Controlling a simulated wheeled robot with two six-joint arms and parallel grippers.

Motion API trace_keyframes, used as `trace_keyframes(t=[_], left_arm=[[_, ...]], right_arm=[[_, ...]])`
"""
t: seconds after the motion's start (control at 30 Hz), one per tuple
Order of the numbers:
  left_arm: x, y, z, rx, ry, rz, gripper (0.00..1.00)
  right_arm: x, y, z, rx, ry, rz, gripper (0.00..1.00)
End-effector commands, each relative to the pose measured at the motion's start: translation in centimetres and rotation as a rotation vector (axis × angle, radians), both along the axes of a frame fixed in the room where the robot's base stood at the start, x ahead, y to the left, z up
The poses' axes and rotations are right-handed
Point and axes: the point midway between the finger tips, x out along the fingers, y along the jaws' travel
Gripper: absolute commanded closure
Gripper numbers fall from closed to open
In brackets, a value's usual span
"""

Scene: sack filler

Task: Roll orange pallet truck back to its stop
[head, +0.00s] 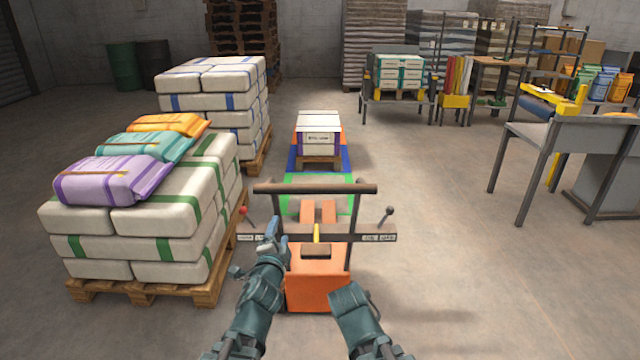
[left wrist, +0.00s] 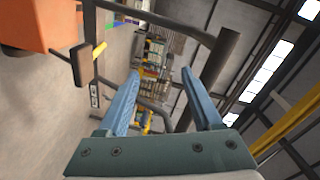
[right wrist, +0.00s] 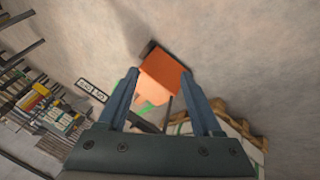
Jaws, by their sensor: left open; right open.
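The orange pallet truck (head: 318,287) stands in front of me, its forks (head: 318,212) pointing away over a green floor frame (head: 318,181). Its dark upright handle has a crossbar (head: 315,188) on top. My left gripper (head: 272,238) is open and empty beside the left handle post; the handle bar also shows beyond its fingers in the left wrist view (left wrist: 165,20). My right gripper (right wrist: 161,75) is open and empty, with the truck's orange body (right wrist: 165,75) beyond its fingers; its fingers are not clear in the head view. I cannot pick out the stop.
A pallet of white sacks (head: 160,220) with coloured sacks on top stands close on the left, another stack (head: 215,90) behind it. A small loaded pallet (head: 319,161) sits ahead on the blue mark. A grey bench (head: 570,135) is right. Floor right of the truck is clear.

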Motion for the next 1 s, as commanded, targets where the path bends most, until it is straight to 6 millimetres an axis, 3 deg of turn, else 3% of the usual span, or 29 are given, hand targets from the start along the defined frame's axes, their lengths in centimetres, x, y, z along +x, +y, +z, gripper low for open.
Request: trace_keyframes(t=[0.1, 0.2, 0.33, 0.67, 1.0], left_arm=[[-0.1, -1.7, 3.2, 0.144, -0.162, -0.136, 0.33], [-0.6, -3.2, 4.8, 0.237, -0.259, -0.228, 0.33], [-1.3, -4.4, 5.8, 0.31, -0.332, -0.303, 0.33], [-1.0, -5.2, 6.3, 0.338, -0.362, -0.335, 0.33], [4.8, -7.7, 7.5, 0.335, -0.36, -0.335, 0.33]], right_arm=[[-4.9, 1.3, -2.0, 0.056, 0.213, -0.096, 0.33], [-8.1, 2.0, -2.6, 0.081, 0.35, -0.155, 0.33], [-10.8, 2.6, -2.8, 0.092, 0.461, -0.196, 0.33], [-11.8, 2.8, -2.7, 0.094, 0.503, -0.213, 0.33], [-11.8, 2.8, -1.4, 0.093, 0.502, -0.212, 0.33]])
